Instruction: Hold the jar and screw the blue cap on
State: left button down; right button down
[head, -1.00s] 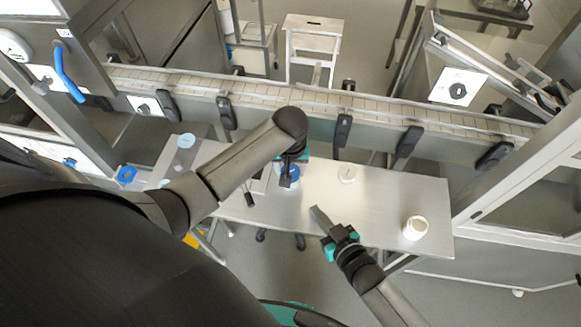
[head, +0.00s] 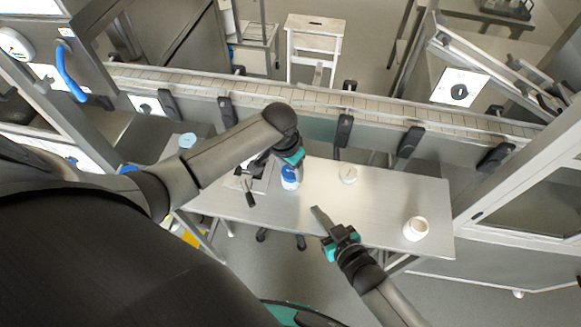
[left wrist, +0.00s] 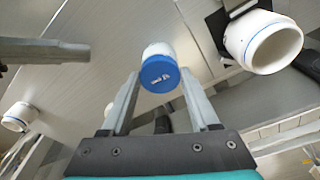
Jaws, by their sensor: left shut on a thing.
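A white jar (head: 290,184) stands on the metal table with the blue cap (head: 289,173) on its top. In the left wrist view the cap (left wrist: 158,73) shows a white mark and lies between my fingertips, with the jar's white side (left wrist: 157,49) beyond it. My left gripper (head: 290,166) is shut on the cap from above, tilted; its fingertips are partly hidden in the head view. Whether the threads are tight cannot be seen. My right gripper (head: 316,212) is near the table's front edge, apart from the jar; its fingers show edge-on.
An open white jar (head: 415,228) stands at the table's right end. A large white cup (left wrist: 264,43) in a black bracket shows in the left wrist view. The table's right half is mostly clear.

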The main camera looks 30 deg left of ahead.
pick_arm(q)
jog(key=shift+m, duration=0.8)
jog(key=shift+a+m, duration=0.15)
jog(key=shift+m, duration=0.65)
jog(key=m+h, duration=0.1)
jog(key=m, duration=0.3)
jog(key=shift+g, duration=0.3)
jog(key=shift+c, duration=1)
grip_release()
